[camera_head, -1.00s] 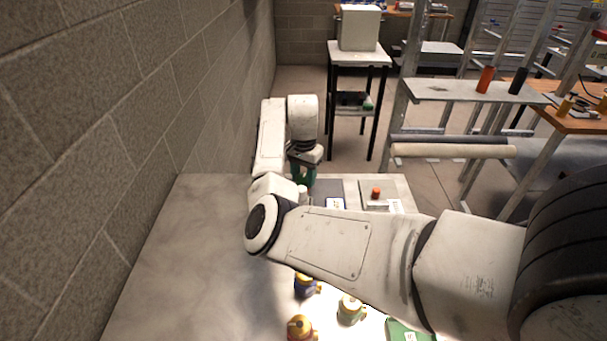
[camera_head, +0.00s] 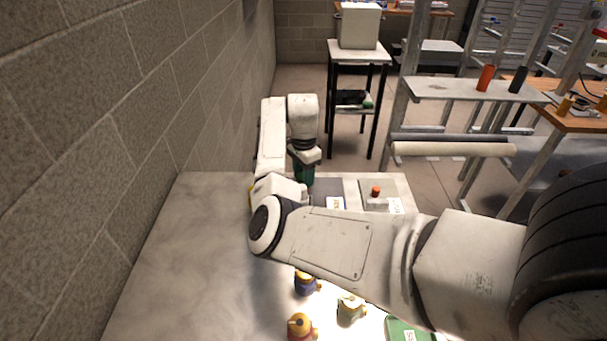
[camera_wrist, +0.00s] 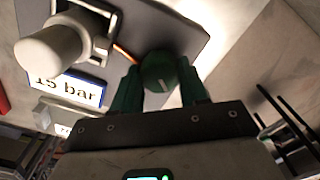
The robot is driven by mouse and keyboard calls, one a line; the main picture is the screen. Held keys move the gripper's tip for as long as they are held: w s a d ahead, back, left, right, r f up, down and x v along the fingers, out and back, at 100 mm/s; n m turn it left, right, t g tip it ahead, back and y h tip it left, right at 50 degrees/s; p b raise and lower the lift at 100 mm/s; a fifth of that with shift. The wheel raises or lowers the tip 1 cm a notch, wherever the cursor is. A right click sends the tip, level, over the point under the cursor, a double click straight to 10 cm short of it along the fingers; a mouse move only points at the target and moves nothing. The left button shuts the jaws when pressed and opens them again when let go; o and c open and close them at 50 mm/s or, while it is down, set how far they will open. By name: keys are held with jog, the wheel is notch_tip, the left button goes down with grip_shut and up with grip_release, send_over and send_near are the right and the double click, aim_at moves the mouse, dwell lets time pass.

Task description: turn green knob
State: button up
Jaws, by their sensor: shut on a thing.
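The green knob (camera_wrist: 160,72) is round with a pale line on its face, and sits on a dark grey panel (camera_wrist: 195,33). My gripper (camera_wrist: 160,82) has dark green fingers on both sides of the knob, shut on it in the wrist view. In the head view my gripper (camera_head: 304,172) points down at the far end of the table, and the knob is hidden there. A white cylindrical fitting (camera_wrist: 50,50) and a "15 bar" label (camera_wrist: 65,88) are on the same panel, left of the knob.
A grey box with an orange knob (camera_head: 376,191) sits to the right of my gripper. A block wall (camera_head: 80,130) runs along the left. The table's left part is clear.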

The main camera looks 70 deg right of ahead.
jog(key=o, duration=1.1)
jog(key=shift+c, duration=0.2)
jog(key=shift+r, duration=0.1)
notch_tip(320, 180, up, 11)
jog(key=b, duration=0.1)
jog(key=shift+b, duration=0.3)
jog(key=shift+s+f, duration=0.1)
jog(key=shift+f, duration=0.15)
